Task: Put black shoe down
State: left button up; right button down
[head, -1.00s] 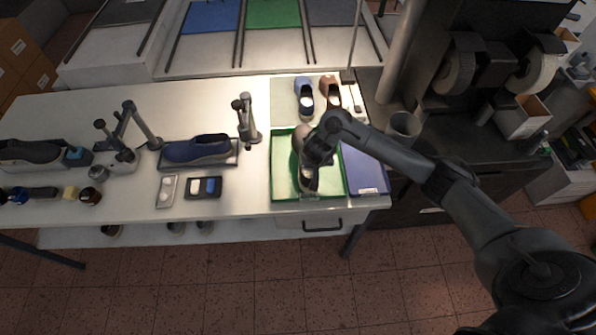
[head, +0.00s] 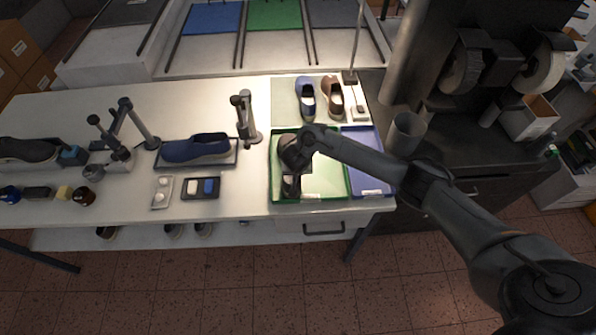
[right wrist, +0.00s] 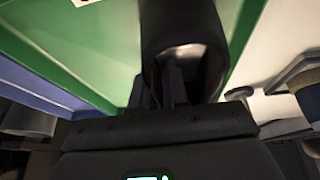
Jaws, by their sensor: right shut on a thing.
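My right gripper (head: 291,170) is over the left part of the green tray (head: 335,199) in the head view. It is shut on a black shoe (head: 291,188), which is partly hidden by the gripper and wrist. In the right wrist view the dark shoe (right wrist: 185,25) points away from me, its opening facing the gripper (right wrist: 170,90), with the fingers at the opening's edge. The shoe is over the green tray floor, near the tray's wall; I cannot tell whether it touches the floor. My left gripper is not in view.
A blue tray (head: 368,165) adjoins the green one on the right. A blue shoe (head: 306,99) and a brown shoe (head: 333,98) stand behind. A blue shoe (head: 195,149) on a dark stand and a clamp post (head: 246,120) are to the left. The green tray's right half is clear.

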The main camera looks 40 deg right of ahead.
jog(key=c, duration=1.6)
grip_release()
jog(key=o, duration=0.5)
